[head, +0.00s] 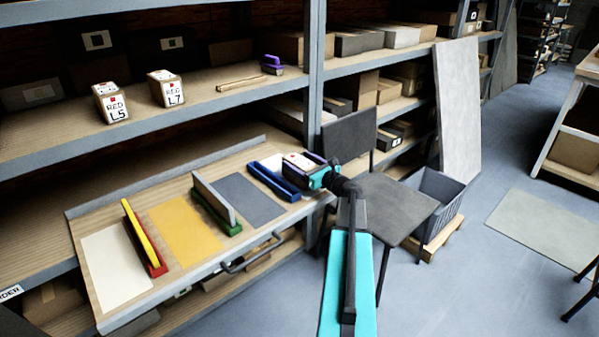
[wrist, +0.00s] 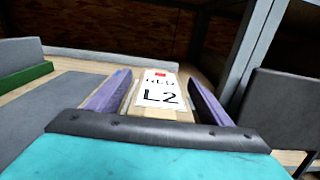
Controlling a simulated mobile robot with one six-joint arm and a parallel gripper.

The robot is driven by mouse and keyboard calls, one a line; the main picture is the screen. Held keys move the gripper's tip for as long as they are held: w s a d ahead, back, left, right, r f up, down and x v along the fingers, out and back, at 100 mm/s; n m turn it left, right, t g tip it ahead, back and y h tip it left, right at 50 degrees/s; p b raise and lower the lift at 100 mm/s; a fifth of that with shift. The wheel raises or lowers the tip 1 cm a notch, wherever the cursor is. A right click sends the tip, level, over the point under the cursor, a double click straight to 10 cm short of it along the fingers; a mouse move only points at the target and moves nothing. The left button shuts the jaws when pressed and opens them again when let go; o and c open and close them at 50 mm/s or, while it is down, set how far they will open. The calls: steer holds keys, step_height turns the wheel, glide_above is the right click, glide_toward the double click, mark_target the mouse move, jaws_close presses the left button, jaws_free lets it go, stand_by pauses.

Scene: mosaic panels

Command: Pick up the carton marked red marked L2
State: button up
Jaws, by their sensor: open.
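The carton marked RED L2 (head: 298,159) has a white label with a red mark and stands at the right end of the pull-out wooden tray (head: 172,187). In the wrist view the carton (wrist: 160,96) lies between the two purple fingers of my gripper (wrist: 160,76), its label facing up toward the camera. My gripper (head: 305,168) is open, one finger on each side of the carton, with a narrow gap showing. The carton's lower part is hidden by my gripper in both views.
Cartons marked RED L5 (head: 112,103) and RED L7 (head: 166,88) stand on the shelf above. Blue (head: 272,182), green (head: 217,211) and red (head: 145,240) holders divide the tray. A shelf post (head: 315,80) rises close behind my gripper. A dark chair (head: 385,205) stands right of it.

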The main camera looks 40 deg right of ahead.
steer(key=c, duration=1.8)
steer(key=shift+r, duration=0.25)
steer(key=shift+r, duration=0.55)
steer(key=shift+s+a+r, duration=0.1)
steer(key=shift+s+r, duration=0.1)
steer(key=shift+r, duration=0.35)
steer(key=shift+s+r, duration=0.2)
steer(key=shift+r, duration=0.35)
steer(key=s+a+r, duration=0.1)
steer(key=s+a, duration=0.1)
steer(key=s, duration=1.3)
steer(key=shift+a+r, duration=0.15)
steer(key=shift+a, duration=0.25)
